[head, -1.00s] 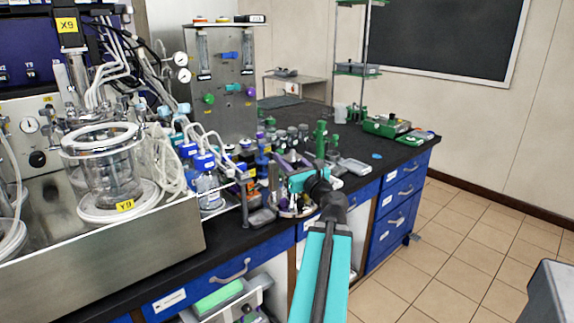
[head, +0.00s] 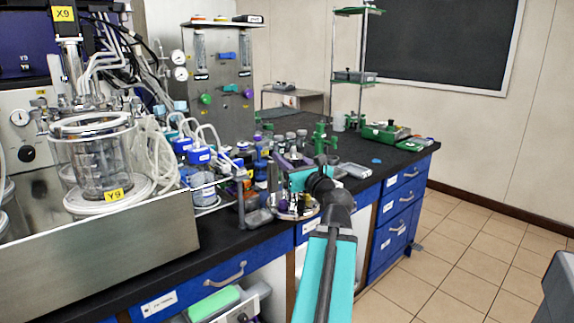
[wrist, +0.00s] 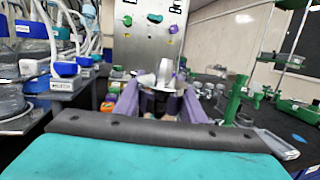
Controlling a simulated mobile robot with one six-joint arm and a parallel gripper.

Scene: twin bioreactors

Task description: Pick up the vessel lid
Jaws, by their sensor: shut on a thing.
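The vessel lid (head: 297,208) is a round metal plate with several small fittings, near the front edge of the black bench in the head view. My gripper reaches over it from the front, and my teal wrist partly hides it. In the wrist view my gripper (wrist: 158,100) shows two purple fingers shut on a shiny metal fitting (wrist: 165,72), which appears to be part of the lid. The plate itself is hidden there by the wrist's edge. I cannot tell whether the lid is clear of the bench top.
A glass vessel (head: 100,165) with a white ring stands left in a steel tray (head: 120,240). Blue-capped bottles (head: 201,170) with tubing stand close left of the lid. A green clamp stand (head: 320,140) is behind. The black bench (head: 385,158) has free room toward the right.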

